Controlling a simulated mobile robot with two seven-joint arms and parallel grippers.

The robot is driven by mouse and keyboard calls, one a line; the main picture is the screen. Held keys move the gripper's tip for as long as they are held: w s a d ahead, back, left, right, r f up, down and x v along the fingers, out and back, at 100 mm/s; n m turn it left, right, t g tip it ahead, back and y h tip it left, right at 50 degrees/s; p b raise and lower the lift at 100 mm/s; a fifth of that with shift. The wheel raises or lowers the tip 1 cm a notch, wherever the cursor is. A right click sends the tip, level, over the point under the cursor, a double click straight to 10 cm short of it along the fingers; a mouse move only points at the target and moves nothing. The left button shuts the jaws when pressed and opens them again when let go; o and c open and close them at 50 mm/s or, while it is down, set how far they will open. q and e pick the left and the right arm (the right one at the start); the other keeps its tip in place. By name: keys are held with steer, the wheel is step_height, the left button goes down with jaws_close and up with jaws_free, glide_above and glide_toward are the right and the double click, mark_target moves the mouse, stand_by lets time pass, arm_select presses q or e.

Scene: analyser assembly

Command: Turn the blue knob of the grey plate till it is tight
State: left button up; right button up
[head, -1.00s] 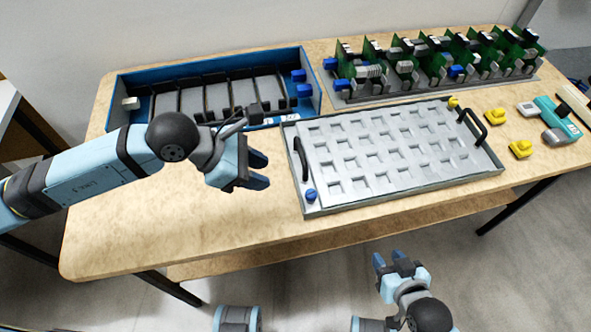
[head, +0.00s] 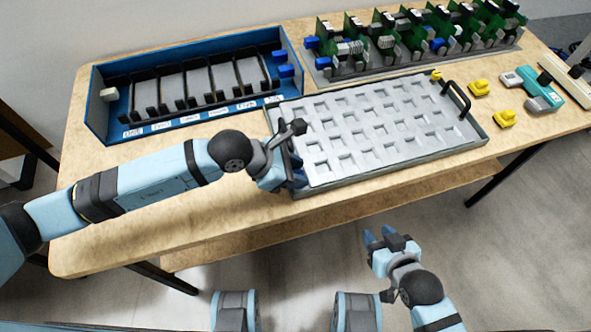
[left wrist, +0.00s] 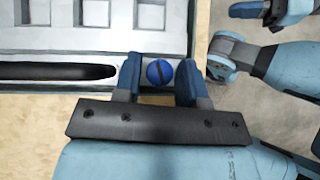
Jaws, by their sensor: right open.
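The grey plate (head: 390,125) lies on the table, a tray-like panel with rows of square recesses and a black handle at each end. Its blue knob (left wrist: 160,73) shows in the left wrist view, round with a dark slot, at the plate's near left corner. My left gripper (left wrist: 160,80) is open, with one blue finger on each side of the knob and a small gap visible on both sides. In the head view my left gripper (head: 294,182) hides the knob. My right gripper (head: 378,238) is open and empty, in front of the table.
A blue tray (head: 97,115) with black dividers stands at the back left. A rack of green circuit boards (head: 415,40) stands behind the plate. Yellow clips (head: 504,120) and a teal tool (head: 541,95) lie to the right. The table's front left is clear.

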arm_select(q)
steer(key=shift+c, duration=0.3)
steer(key=c, duration=0.6)
steer(key=shift+w+f+m+g+b, duration=0.1)
steer(key=shift+f+m+g+b, duration=0.15)
steer(key=shift+m+g+b, duration=0.35)
steer(key=shift+b, duration=0.55)
steer(key=shift+m, duration=0.5)
steer(key=shift+r+g, duration=0.2)
steer(key=shift+g, duration=0.2)
arm_select(e)
steer(key=shift+w+a+f, duration=0.1)
steer(key=shift+w+f, duration=0.05)
steer(key=shift+f, duration=0.2)
arm_select(q)
steer(key=o, duration=0.7)
steer(key=shift+c, duration=0.2)
arm_select(e)
steer(key=shift+f, duration=0.15)
